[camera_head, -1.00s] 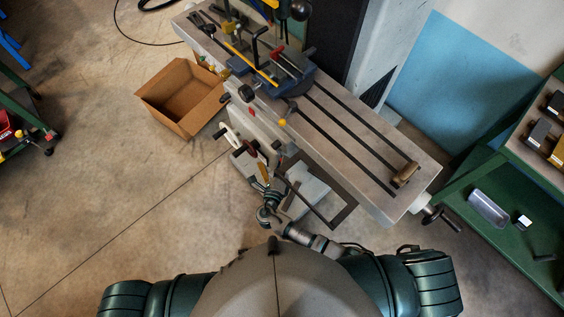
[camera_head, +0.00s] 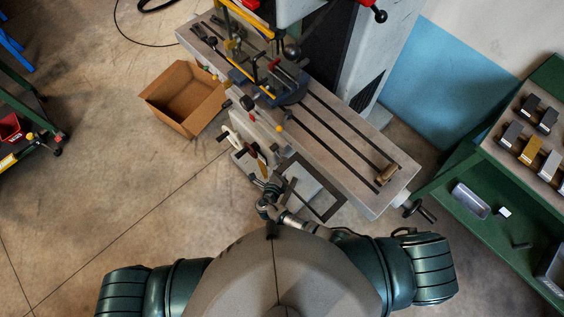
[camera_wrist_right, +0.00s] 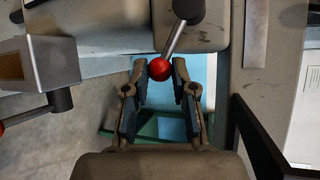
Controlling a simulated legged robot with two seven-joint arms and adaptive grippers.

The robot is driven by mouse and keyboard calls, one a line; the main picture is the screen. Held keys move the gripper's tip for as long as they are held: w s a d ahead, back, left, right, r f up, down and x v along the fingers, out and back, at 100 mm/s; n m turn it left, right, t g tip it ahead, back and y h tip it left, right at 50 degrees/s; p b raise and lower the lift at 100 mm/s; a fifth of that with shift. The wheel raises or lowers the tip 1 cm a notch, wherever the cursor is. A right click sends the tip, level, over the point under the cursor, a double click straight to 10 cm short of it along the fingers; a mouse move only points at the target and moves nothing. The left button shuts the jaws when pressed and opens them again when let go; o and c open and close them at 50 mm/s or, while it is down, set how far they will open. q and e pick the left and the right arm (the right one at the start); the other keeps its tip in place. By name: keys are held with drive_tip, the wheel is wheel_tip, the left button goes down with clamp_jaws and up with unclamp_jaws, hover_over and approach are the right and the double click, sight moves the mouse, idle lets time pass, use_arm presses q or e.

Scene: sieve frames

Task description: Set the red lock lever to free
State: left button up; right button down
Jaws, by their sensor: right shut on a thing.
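The red lock lever shows in the right wrist view as a short silver rod with a red ball knob (camera_wrist_right: 160,68), running down from a dark round hub on the grey machine. My right gripper (camera_wrist_right: 162,78) has its two fingers on either side of the knob and is shut on it. In the head view my right gripper (camera_head: 262,184) is small, beside the front of the milling machine below its table. The lever cannot be made out clearly there. My left gripper is not in view.
The machine's long slotted table (camera_head: 345,140) lies above and right of my right gripper, with a vise (camera_head: 272,86) on it. A cardboard box (camera_head: 184,98) stands on the floor at left. A green shelf (camera_head: 500,190) with parts stands at right.

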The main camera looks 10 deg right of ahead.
drive_tip(key=shift+w+a+r, duration=0.15)
drive_tip(key=shift+a+r, duration=0.05)
drive_tip(key=shift+a, duration=0.05)
drive_tip(key=c, duration=0.9)
unclamp_jaws()
drive_tip(key=shift+c, duration=0.2)
drive_tip(key=v, duration=1.2)
drive_tip(key=shift+f, duration=0.15)
